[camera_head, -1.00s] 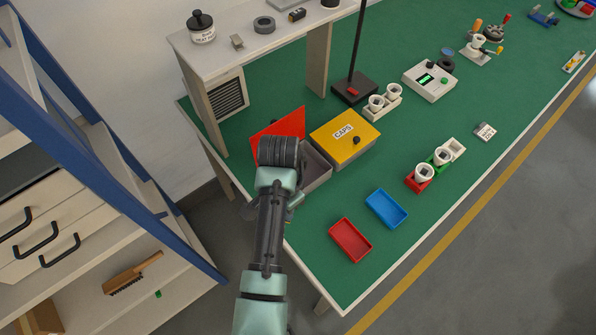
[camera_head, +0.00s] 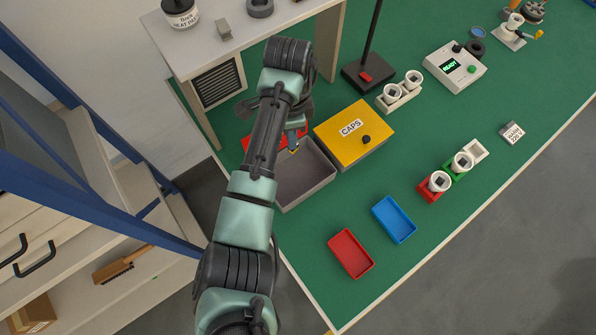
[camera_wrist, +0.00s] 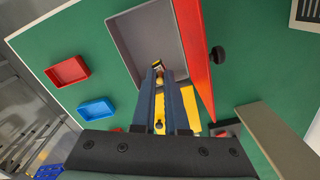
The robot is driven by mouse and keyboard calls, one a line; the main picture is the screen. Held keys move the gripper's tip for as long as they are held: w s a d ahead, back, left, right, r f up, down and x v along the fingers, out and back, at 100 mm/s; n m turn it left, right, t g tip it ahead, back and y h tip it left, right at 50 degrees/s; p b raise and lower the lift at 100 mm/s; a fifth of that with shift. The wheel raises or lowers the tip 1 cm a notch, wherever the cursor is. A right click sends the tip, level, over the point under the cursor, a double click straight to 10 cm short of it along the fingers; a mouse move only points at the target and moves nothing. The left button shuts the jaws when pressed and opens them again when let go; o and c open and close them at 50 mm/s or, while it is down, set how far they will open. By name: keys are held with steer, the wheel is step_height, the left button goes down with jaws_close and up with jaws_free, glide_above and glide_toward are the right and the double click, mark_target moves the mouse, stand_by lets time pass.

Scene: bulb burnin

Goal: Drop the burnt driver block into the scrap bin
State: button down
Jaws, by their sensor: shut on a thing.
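My gripper (camera_wrist: 159,72) is shut on a small dark block with a yellowish part, which I take as the burnt driver block (camera_wrist: 157,66). In the head view, my gripper (camera_head: 294,149) hangs over the left back part of an open grey bin (camera_head: 318,188), apparently the scrap bin. The bin's interior (camera_wrist: 140,30) looks empty where I can see it. The block seems to be above the bin floor; its exact height is unclear. The red lid (camera_wrist: 192,45) stands open along one side of the bin; in the head view my arm hides much of it.
A yellow box labelled CAPS (camera_head: 350,135) stands right beside the bin. A red tray (camera_head: 350,254) and a blue tray (camera_head: 394,219) lie nearer the front edge. A raised shelf (camera_head: 190,58) and a lamp post (camera_head: 373,35) stand behind. Green bench is clear around the trays.

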steer(key=shift+f+b, duration=1.4)
steer(key=shift+f, duration=0.35)
steer(key=c, duration=0.9)
jaws_free()
steer(key=shift+o, duration=0.2)
steer(key=shift+r, duration=0.1)
step_height(320, 180, up, 13)
steer(key=p, duration=0.3)
